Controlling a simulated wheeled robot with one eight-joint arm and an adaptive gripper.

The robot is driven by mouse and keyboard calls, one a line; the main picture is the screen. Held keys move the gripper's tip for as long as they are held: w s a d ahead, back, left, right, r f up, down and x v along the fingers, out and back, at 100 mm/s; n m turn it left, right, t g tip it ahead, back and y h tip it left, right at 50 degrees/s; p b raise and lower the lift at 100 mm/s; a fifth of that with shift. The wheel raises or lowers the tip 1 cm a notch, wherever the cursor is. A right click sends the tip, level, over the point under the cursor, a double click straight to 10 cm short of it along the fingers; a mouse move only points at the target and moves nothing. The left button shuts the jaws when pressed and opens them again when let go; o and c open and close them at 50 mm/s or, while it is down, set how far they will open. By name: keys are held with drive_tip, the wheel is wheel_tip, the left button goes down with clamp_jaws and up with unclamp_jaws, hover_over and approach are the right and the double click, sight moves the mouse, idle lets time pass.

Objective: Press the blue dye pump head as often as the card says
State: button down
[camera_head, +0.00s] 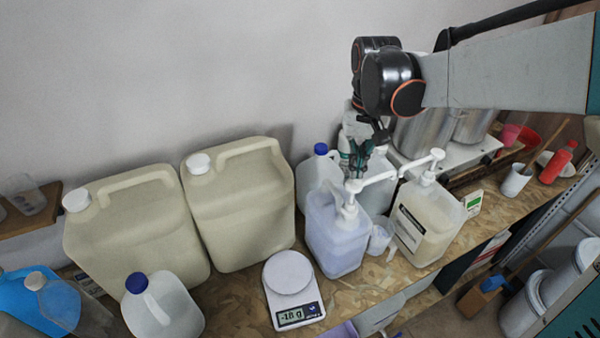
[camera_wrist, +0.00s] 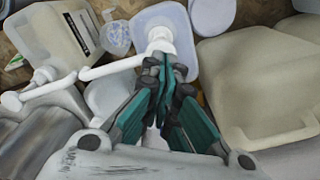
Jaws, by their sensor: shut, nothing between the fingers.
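The blue dye drum (camera_head: 336,240) is a translucent jug of pale blue liquid with a white pump head (camera_head: 352,187) on top. In the wrist view the drum (camera_wrist: 178,16) is at the top, with its pump head (camera_wrist: 158,42) just beyond my fingertips. My gripper (camera_head: 353,165) is shut and empty, pointing down close above the pump head; it also shows in the wrist view (camera_wrist: 165,62). I cannot tell whether it touches. A second white pump (camera_head: 430,172) stands on a cream-filled jug (camera_head: 424,222) to the right. I cannot make out a card with a readable number.
A scale (camera_head: 290,277) reading about -18 g stands in front. Two large beige canisters (camera_head: 238,210) are at the left. A small clear cup (camera_head: 380,236) sits between the pump jugs. A blue-capped jug (camera_head: 312,172) and metal pots (camera_head: 425,135) stand behind.

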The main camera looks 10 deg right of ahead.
drive_tip(key=shift+s+a+r+p, duration=0.1)
drive_tip(key=shift+s+r+p, duration=0.1)
drive_tip(key=shift+r+p, duration=0.75)
drive_tip(key=shift+s+a+r+p, duration=0.15)
drive_tip(key=shift+r+p, duration=0.2)
drive_tip(key=shift+r, duration=1.1)
drive_tip(key=shift+d, duration=0.1)
drive_tip(key=s+r+n+t, duration=0.15)
drive_tip(key=s+t, duration=0.55)
drive_tip(key=s, duration=0.8)
wheel_tip(320, 180, down, 31)
drive_tip(key=b, duration=3)
drive_tip(key=shift+w+n+b, duration=0.15)
drive_tip(key=shift+n+b, duration=0.15)
drive_tip(key=shift+n, duration=0.15)
drive_tip(key=shift+d, duration=0.1)
